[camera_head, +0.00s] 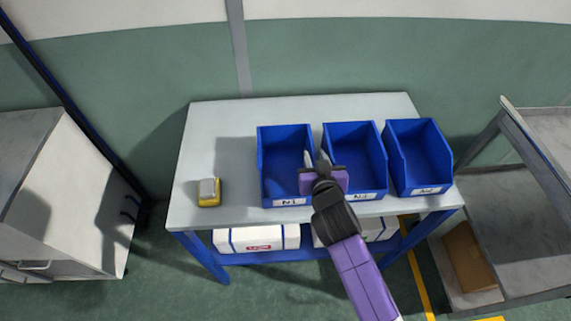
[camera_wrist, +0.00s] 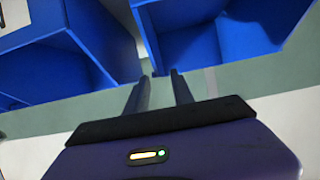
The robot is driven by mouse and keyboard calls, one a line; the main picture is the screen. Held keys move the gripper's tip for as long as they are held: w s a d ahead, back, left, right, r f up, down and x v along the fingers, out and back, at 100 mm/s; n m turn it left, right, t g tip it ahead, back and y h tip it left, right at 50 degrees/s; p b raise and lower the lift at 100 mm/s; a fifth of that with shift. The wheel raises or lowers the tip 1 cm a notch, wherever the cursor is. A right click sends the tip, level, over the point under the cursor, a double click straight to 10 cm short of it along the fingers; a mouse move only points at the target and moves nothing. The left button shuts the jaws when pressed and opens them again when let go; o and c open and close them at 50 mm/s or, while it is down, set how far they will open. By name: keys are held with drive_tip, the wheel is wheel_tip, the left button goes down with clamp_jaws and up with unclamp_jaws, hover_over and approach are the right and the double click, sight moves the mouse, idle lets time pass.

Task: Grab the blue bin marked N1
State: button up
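The blue bin marked N1 (camera_head: 286,202) stands upright at the left of a row of three on the table, open side up, its label facing front. My gripper (camera_head: 315,158) is above the bins, where N1 meets the middle bin, and hides part of N1's right side. The fingers (camera_wrist: 161,75) are apart with nothing between them, so the gripper is open. The wrist view shows two blue bins with a gap between them, near the fingertips. I cannot tell from that view which is N1, or whether a finger touches a bin.
The middle bin (camera_head: 366,196) and right bin (camera_head: 428,189) stand close to N1. A yellow and grey item (camera_head: 209,192) lies left of N1 on the table (camera_head: 230,117). White boxes (camera_head: 257,238) sit below. A grey cabinet (camera_head: 60,200) is left, a metal shelf (camera_head: 490,215) right.

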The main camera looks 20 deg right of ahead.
sight(312, 150)
drive_tip(key=shift+p+x, duration=0.5)
drive_tip(key=shift+x, duration=1.85)
drive_tip(key=shift+a, duration=0.1)
clamp_jaws()
